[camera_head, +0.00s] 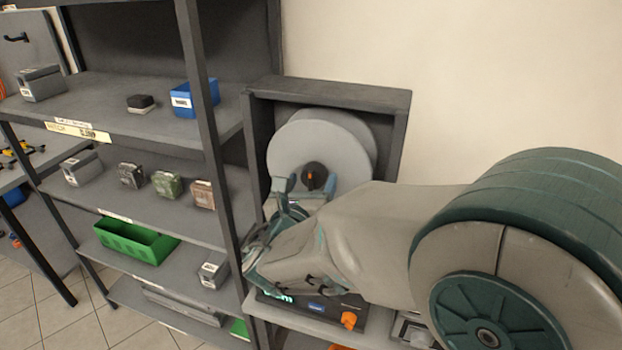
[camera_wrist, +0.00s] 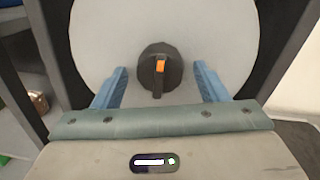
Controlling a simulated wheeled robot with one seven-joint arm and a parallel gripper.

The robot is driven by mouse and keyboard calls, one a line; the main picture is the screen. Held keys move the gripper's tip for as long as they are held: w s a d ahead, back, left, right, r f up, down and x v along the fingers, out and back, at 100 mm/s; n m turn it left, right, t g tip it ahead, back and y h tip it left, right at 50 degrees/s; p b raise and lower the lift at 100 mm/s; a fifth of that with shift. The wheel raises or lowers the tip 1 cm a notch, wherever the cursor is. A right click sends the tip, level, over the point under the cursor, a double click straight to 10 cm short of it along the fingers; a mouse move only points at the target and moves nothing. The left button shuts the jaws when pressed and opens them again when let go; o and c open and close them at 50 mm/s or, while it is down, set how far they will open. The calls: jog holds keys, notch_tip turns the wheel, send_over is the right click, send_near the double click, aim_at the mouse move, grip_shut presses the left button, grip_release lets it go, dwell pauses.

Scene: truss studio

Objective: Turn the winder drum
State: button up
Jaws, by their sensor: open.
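The winder drum is a large pale grey disc (camera_head: 290,150) in a dark open-fronted frame at the middle of the head view. It fills the upper part of the wrist view (camera_wrist: 105,40). Its dark round hub (camera_wrist: 150,62) has an orange mark and a bar-shaped grip pointing down in the wrist view; the hub also shows in the head view (camera_head: 315,172). My gripper (camera_wrist: 161,75) is open, its two blue fingers on either side of the hub and apart from it. In the head view my arm hides the lower part of the drum.
A shelf rack (camera_head: 200,70) stands left of the winder, with small boxes, a blue bin (camera_head: 196,98) and a green bin (camera_head: 135,240). Below my arm is a dark device with an orange knob (camera_head: 348,320). Bare wall lies to the right.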

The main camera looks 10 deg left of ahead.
jog(key=c, duration=1.4)
